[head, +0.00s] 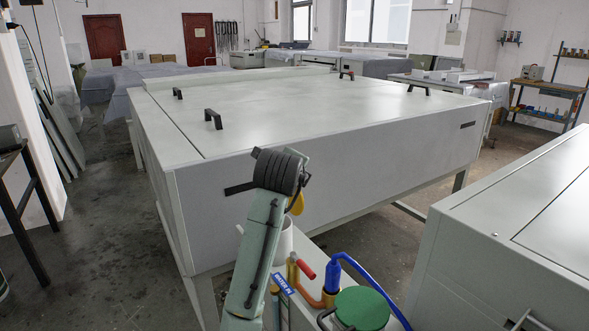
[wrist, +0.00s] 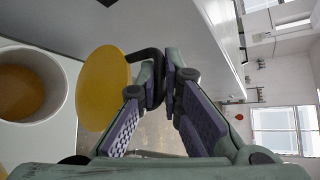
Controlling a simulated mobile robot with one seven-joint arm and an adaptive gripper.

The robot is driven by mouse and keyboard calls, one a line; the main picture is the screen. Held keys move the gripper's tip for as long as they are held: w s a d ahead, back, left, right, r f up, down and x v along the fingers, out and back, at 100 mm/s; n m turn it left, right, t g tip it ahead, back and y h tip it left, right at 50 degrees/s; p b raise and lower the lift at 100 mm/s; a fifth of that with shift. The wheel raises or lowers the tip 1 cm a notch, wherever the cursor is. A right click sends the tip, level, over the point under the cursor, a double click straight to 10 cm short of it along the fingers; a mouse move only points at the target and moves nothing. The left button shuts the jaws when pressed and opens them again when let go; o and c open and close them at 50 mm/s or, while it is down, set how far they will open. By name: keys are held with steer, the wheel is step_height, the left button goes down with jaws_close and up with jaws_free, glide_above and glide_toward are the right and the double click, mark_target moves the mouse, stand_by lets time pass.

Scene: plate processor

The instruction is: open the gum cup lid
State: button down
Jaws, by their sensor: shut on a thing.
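My gripper (wrist: 165,80) is shut on the black handle (wrist: 146,56) of the yellow gum cup lid (wrist: 104,88). The round lid is off the cup and hangs at its side, turned steeply relative to the cup's mouth. The white gum cup (wrist: 62,118) is at the left of the wrist view, open, with orange-brown gum (wrist: 25,92) inside. In the head view the lid (head: 297,204) shows as a small yellow patch just above the white cup (head: 284,242). My arm hides part of the cup and the gripper's fingers there.
A large white plate processor (head: 330,185) with black handles stands right behind the cup. A blue hose (head: 372,283), a green-topped container (head: 362,308) and a red-handled valve (head: 304,266) crowd the right of the cup. Another white machine (head: 520,235) is at the right.

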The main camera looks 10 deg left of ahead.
steer(key=shift+a, duration=0.25)
steer(key=c, duration=1.9)
jaws_free()
steer(key=shift+o, duration=0.9)
steer(key=v, duration=1.2)
steer(key=shift+r, duration=0.1)
